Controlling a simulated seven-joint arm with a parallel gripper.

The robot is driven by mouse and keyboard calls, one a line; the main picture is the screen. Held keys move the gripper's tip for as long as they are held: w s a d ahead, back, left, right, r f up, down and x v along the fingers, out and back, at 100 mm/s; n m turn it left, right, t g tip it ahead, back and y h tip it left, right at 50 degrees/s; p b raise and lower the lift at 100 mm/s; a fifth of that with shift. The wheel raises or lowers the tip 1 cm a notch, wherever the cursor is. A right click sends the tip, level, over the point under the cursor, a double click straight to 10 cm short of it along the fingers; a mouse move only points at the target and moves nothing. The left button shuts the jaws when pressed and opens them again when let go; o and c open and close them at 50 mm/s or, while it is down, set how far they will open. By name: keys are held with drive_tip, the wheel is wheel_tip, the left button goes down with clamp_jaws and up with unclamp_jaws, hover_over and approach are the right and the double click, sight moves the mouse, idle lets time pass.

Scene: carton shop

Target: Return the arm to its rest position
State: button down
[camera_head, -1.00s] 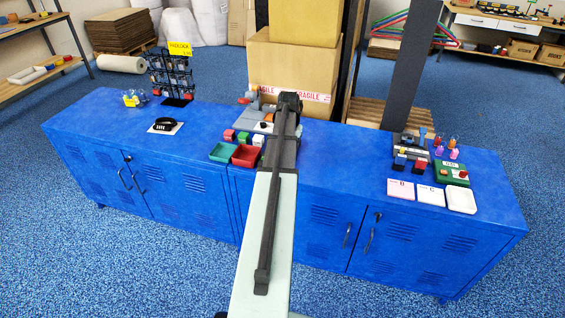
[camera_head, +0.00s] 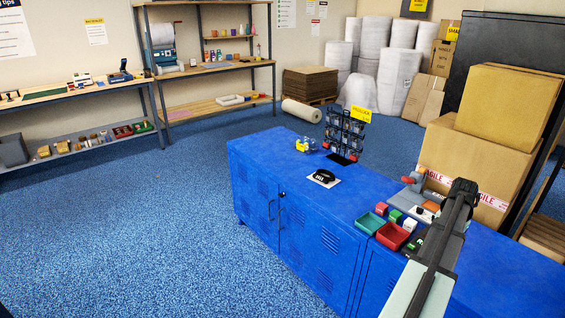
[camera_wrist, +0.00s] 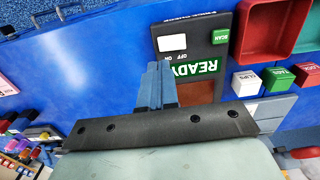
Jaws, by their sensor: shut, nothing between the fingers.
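My arm reaches over a blue locker cabinet (camera_head: 310,240) in the head view. Its fingers cannot be made out there, as the arm's own links hide them. In the wrist view my gripper (camera_wrist: 158,85) shows blue fingers pressed together, shut and empty. The fingers appear in front of a dark device (camera_wrist: 200,60) with a green READY label. I cannot tell how high they are above it.
A red tray (camera_head: 392,236) and a green tray (camera_head: 370,222) lie left of my arm, with small blocks behind them. A wire rack (camera_head: 345,135) and a black band on a white card (camera_head: 323,178) stand farther left. Cartons (camera_head: 462,160) stand behind the cabinet.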

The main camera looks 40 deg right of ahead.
drive_tip(key=w+a+f+n, duration=0.1)
drive_tip(key=w+a+f, duration=0.4)
drive_tip(key=w+f, duration=0.1)
drive_tip(key=w, duration=0.1)
drive_tip(key=w+a+f+n+y, duration=0.1)
drive_tip(key=w+a+f, duration=0.2)
drive_tip(key=w, duration=0.1)
drive_tip(key=shift+w+a+f+n, duration=0.2)
drive_tip(key=shift+a+f+n, duration=0.1)
drive_tip(key=shift+f, duration=0.1)
drive_tip(key=w+a+f+n+g, duration=0.1)
drive_tip(key=w+a+f+n, duration=0.25)
drive_tip(key=a+f, duration=0.65)
drive_tip(key=w+a+f+n+g+y, duration=0.15)
drive_tip(key=w+a+f, duration=0.3)
drive_tip(key=a, duration=1.05)
drive_tip(key=w+a+f+n+g, duration=0.1)
drive_tip(key=w+a+f+n, duration=0.25)
drive_tip(key=a+f, duration=0.7)
drive_tip(key=s+a+f+n+g+h, duration=0.1)
drive_tip(key=s+a+f+n, duration=0.2)
drive_tip(key=s+a, duration=0.5)
drive_tip(key=s+a+f+n+g+h, duration=0.1)
drive_tip(key=s+a+f+n, duration=0.3)
drive_tip(key=s+a, duration=0.5)
drive_tip(key=a+g, duration=0.1)
drive_tip(key=a, duration=0.7)
drive_tip(key=shift+s+a+f, duration=0.3)
drive_tip(key=shift+f, duration=0.05)
